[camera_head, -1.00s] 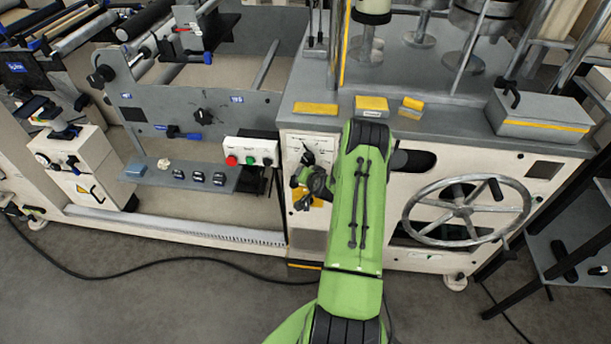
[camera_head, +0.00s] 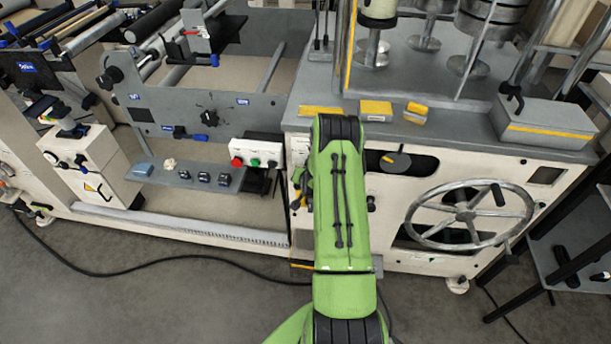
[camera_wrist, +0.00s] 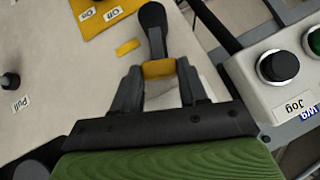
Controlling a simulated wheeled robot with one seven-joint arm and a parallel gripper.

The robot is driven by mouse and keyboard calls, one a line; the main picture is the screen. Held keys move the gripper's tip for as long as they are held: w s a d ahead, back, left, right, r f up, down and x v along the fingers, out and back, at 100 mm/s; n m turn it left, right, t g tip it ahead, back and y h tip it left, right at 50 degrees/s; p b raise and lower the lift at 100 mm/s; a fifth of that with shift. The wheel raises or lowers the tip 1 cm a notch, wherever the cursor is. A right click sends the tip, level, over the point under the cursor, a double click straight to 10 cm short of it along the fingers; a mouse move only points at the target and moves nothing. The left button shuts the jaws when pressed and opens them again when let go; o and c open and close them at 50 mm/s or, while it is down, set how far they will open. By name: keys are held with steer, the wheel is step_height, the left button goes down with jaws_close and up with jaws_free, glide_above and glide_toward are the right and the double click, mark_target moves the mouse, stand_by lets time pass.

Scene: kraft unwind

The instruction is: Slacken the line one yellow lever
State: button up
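In the wrist view, a lever with a black rounded handle (camera_wrist: 152,20) and a yellow part (camera_wrist: 158,69) stands off the cream panel. The yellow part lies between the two dark fingertips of my gripper (camera_wrist: 160,74). It fills nearly all of the gap; I cannot tell whether both fingers press on it. A yellow plate labelled On and Off (camera_wrist: 100,14) and a small yellow mark (camera_wrist: 128,47) are on the panel beyond. In the head view, my green arm covers most of the gripper and the lever.
A box with Jog and other buttons (camera_wrist: 268,95) is close on the right in the wrist view; it also shows in the head view (camera_head: 256,154). A knob labelled Pull (camera_wrist: 9,81) is at the left. A large handwheel (camera_head: 467,213) stands right of my arm.

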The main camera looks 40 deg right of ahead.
steer(key=o, duration=0.5)
steer(key=shift+c, duration=0.2)
steer(key=p+v, duration=0.1)
steer(key=v, duration=1.4)
steer(key=shift+s+a+r, duration=0.15)
steer(key=shift+s+r, duration=0.05)
steer(key=shift+s, duration=0.05)
steer(key=shift+p, duration=0.3)
